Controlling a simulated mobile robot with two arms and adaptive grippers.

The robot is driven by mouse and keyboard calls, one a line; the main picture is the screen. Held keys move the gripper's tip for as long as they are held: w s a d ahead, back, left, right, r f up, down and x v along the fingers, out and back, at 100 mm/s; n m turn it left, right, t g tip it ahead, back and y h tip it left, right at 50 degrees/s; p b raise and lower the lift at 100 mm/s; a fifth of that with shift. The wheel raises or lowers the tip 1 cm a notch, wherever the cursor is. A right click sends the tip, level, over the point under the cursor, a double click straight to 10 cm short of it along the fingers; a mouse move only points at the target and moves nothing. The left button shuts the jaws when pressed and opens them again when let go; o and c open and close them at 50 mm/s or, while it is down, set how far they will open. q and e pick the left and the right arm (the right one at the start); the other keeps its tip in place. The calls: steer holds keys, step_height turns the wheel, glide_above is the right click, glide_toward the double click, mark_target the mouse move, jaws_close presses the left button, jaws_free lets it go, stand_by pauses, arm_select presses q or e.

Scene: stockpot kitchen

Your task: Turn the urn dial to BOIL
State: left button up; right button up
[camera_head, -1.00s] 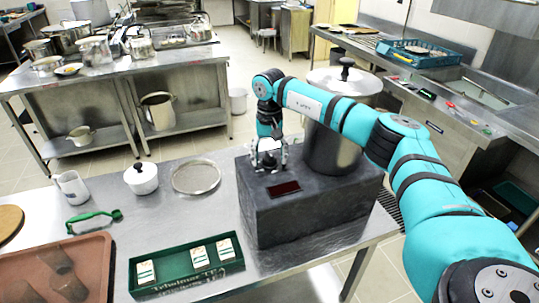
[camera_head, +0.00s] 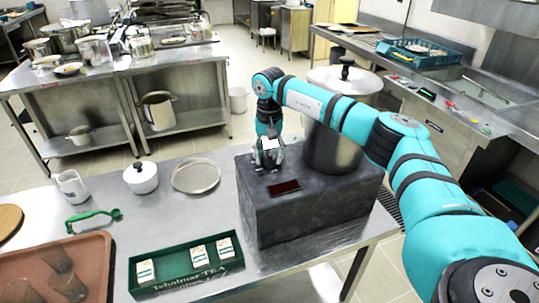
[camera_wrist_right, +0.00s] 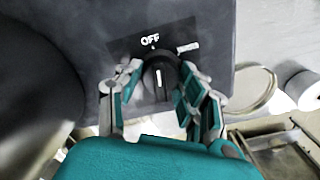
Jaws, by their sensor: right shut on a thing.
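The steel urn (camera_head: 330,152) with a black-knobbed lid stands on a dark box (camera_head: 310,217). A dark red panel (camera_head: 285,188) lies on the box's top. My right gripper (camera_head: 268,162) reaches down onto the box top left of the urn. In the right wrist view, my right gripper (camera_wrist_right: 158,88) has its fingers on both sides of the black dial (camera_wrist_right: 160,72), shut on it. The dial carries a white mark, roughly in line with the white OFF label (camera_wrist_right: 150,41). A second label (camera_wrist_right: 187,47) to the right is too slanted to read. My left gripper is out of view.
On the steel table are a green tea box (camera_head: 186,265), a round sieve (camera_head: 196,176), a white lidded pot (camera_head: 141,178), a white jug (camera_head: 72,186), a green-handled tool (camera_head: 93,220) and a brown tray (camera_head: 88,248). Bare table lies between the sieve and the tea box.

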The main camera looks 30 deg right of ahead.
mark_target(270, 152)
steer(key=m, duration=0.5)
steer(key=shift+r, duration=0.1)
steer(key=m, duration=1.6)
steer(key=shift+r+m, duration=0.1)
steer(key=shift+m, duration=0.3)
steer(key=shift+w, duration=0.1)
steer(key=o, duration=1.2)
step_height(270, 152, up, 12)
steer(key=shift+f, duration=0.1)
